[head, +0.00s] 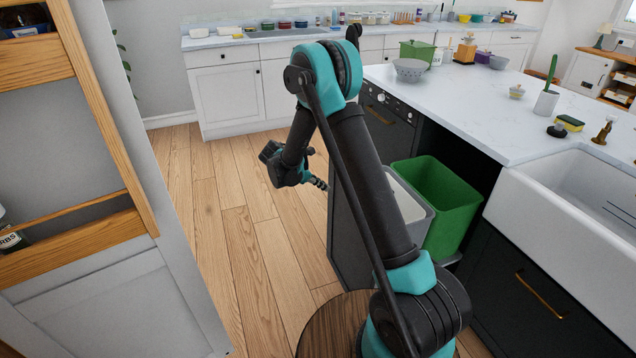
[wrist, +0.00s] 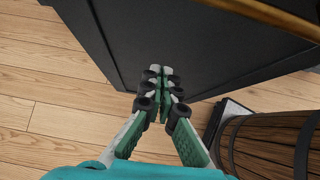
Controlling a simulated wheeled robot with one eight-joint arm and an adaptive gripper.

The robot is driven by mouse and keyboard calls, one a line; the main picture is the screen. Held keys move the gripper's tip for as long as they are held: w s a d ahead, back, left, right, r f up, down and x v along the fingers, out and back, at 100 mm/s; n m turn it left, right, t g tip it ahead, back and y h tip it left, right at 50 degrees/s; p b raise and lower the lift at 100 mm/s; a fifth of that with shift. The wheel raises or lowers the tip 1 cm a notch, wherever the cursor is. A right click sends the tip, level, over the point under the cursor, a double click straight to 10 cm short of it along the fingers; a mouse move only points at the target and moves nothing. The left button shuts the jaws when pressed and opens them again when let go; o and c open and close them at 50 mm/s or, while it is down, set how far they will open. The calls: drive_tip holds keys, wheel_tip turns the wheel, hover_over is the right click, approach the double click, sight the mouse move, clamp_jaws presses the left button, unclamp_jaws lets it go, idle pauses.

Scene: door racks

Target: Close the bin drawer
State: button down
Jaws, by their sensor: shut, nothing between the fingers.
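The bin drawer (head: 345,222) is pulled out from under the white-topped island, with its dark front panel facing left. A grey bin (head: 409,203) and a green bin (head: 447,200) stand in it; my arm hides part of the grey bin. In the wrist view the dark panel (wrist: 195,45) fills the top, with a brass bar handle (wrist: 275,14) at the upper right. My gripper (head: 322,184) is at the outer side of the front panel, near its upper part. In the wrist view my gripper (wrist: 161,72) is shut and empty, fingertips over the panel; I cannot tell whether they touch.
A dishwasher (head: 390,120) is behind the open drawer, and the white sink (head: 570,205) is to its right. A grey cabinet with wooden door racks (head: 70,215) stands at the left. Clear wooden floor (head: 240,235) lies between it and the drawer.

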drive_tip(key=w+d+f, duration=0.2)
drive_tip(key=d+f, duration=0.1)
drive_tip(key=d, duration=0.3)
drive_tip(key=shift+d, duration=0.3)
drive_tip(key=shift+w+r, duration=0.1)
drive_tip(key=w+d, duration=0.5)
drive_tip(key=d, duration=1)
drive_tip(key=w+d, duration=0.4)
drive_tip(key=d, duration=1.1)
drive_tip(key=w+d, duration=0.5)
drive_tip(key=d, duration=1)
drive_tip(key=shift+w+d, duration=0.15)
drive_tip(key=shift+w, duration=0.2)
drive_tip(key=shift+d+r, duration=0.1)
